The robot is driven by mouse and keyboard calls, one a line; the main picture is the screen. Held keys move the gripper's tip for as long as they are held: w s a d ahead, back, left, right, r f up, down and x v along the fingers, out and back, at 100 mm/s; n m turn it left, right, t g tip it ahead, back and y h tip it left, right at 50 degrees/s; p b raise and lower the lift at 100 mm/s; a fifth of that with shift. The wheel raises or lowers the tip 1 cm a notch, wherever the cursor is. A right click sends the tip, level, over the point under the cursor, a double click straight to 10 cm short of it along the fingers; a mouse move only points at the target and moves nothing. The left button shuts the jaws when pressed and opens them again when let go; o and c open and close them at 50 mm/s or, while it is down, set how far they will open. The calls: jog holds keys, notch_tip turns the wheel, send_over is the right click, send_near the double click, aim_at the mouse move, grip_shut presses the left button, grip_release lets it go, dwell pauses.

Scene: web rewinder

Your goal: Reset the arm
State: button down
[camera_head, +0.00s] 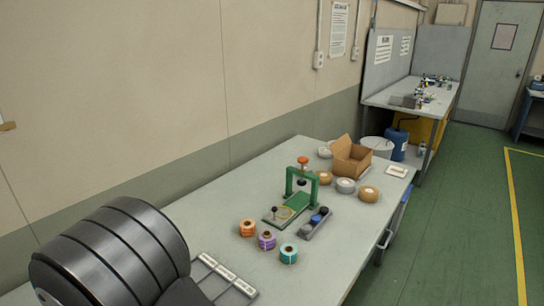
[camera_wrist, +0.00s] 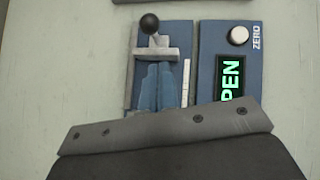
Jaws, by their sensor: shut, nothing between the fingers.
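My gripper (camera_wrist: 165,128) shows at the bottom of the wrist view as a wide dark grey bar with several screws. It is shut with nothing between its fingers. It stands in front of a blue device, hiding its lower part. In the head view my dark ribbed arm (camera_head: 110,255) fills the lower left corner, and my gripper is not seen there.
The blue device has a black ball knob (camera_wrist: 150,23), a white ZERO button (camera_wrist: 239,36) and a display (camera_wrist: 231,81) reading "PEN". A green press (camera_head: 290,208), ribbon rolls (camera_head: 267,240) and an open cardboard box (camera_head: 351,161) stand on the grey bench (camera_head: 335,250).

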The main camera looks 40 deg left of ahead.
jog(key=shift+w+a, duration=0.2)
jog(key=shift+w, duration=0.6)
jog(key=shift+w+a, duration=0.2)
jog(key=shift+w, duration=0.55)
jog(key=c, duration=0.8)
grip_release()
jog(key=o, duration=0.4)
jog(key=shift+w+r, duration=0.1)
jog(key=shift+r, duration=0.05)
jog(key=o, duration=0.4)
jog(key=w+r+m+g+h, duration=0.2)
jog(key=r+m, duration=0.3)
jog(key=m, duration=0.5)
jog(key=shift+w+r+m+g+h, duration=0.3)
jog(key=shift+w+r+m+g, duration=0.1)
jog(key=shift+w+g, duration=0.15)
notch_tip(320, 180, up, 9)
jog(key=a+m+g, duration=0.2)
jog(key=m+g, duration=0.4)
jog(key=m, duration=0.4)
notch_tip(320, 180, down, 10)
jog(key=shift+s+d, duration=0.15)
jog(key=shift+d, duration=0.1)
jog(key=shift+t, duration=0.25)
